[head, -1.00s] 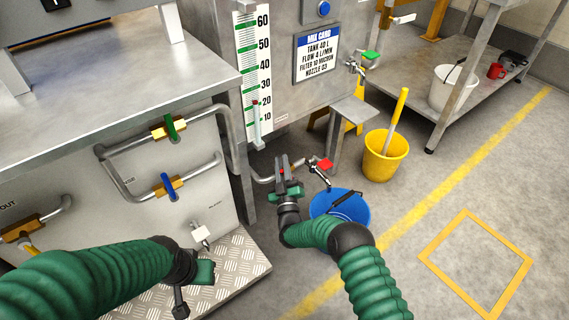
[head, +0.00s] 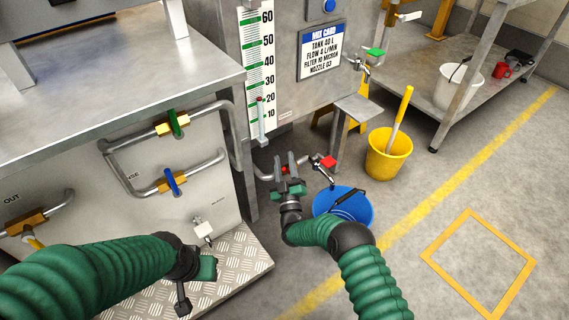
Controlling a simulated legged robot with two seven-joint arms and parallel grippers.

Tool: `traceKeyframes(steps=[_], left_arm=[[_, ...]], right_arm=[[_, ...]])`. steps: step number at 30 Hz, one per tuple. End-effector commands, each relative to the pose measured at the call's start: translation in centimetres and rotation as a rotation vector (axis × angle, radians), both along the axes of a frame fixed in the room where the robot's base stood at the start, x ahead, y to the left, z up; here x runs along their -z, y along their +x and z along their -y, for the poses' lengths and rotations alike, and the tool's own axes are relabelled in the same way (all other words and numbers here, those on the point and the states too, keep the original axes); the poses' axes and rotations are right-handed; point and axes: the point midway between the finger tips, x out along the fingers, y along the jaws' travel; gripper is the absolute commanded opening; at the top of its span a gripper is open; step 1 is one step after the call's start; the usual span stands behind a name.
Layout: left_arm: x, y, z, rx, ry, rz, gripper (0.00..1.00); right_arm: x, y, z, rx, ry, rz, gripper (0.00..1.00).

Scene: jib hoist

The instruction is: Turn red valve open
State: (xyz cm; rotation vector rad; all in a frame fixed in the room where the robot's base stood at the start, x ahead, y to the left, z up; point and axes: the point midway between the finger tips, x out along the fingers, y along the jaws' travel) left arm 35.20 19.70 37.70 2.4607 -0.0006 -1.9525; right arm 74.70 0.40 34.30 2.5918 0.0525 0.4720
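A red valve handle (head: 328,162) sits on a small metal tap at the end of a pipe, above a blue bucket (head: 343,207). My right gripper (head: 285,162) is left of the handle and apart from it in the picture, with its fingers spread. A small red spot shows between these fingers; I cannot tell whether it belongs to the gripper or to something behind. The gripper hides part of the pipe. My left gripper (head: 190,285) hangs low over the checkered plate; its fingers do not show clearly.
A yellow bucket (head: 389,153) stands right of the blue one. Blue (head: 171,183) and green (head: 174,122) valve handles sit on pipes at the left cabinet. A green-handled tap (head: 374,53) is on the tank. The floor at right is clear, with yellow markings.

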Motion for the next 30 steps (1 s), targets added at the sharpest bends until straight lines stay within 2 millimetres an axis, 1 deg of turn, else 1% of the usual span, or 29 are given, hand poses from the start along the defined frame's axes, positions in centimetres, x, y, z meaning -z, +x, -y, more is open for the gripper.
traceKeyframes(steps=[2,5,8,12,15,18,21,25,30], left_arm=[[-0.3,0.0,0.0,0.000,0.000,0.000,0.36],[-1.5,0.0,0.0,0.000,0.000,0.000,0.36],[-3.3,0.0,0.0,0.000,0.000,0.000,0.36],[-5.8,0.0,0.0,0.000,0.000,0.000,0.36],[-7.3,0.0,0.0,0.000,0.000,0.000,0.36],[-8.3,0.0,0.0,0.000,0.000,0.000,0.36],[-8.9,0.0,0.0,0.000,0.000,0.000,0.36],[-9.2,0.0,0.0,0.000,0.000,0.000,0.36],[-9.1,0.0,0.0,0.000,0.000,0.000,0.36]], right_arm=[[-0.1,-0.2,0.0,0.000,0.000,0.000,0.36],[0.1,-1.3,0.1,-0.001,-0.001,-0.004,0.36],[0.5,-3.5,0.4,-0.002,-0.001,-0.006,0.36],[1.9,-7.5,0.9,-0.002,-0.003,-0.007,0.36],[2.9,-10.2,1.3,-0.002,-0.002,-0.007,0.36],[4.0,-12.7,1.6,-0.001,-0.002,-0.007,0.36],[4.8,-14.5,1.9,-0.001,-0.002,-0.004,0.36],[5.4,-15.7,2.0,-0.001,-0.001,-0.003,0.36],[5.6,-15.9,2.1,0.000,0.000,-0.001,0.36]])
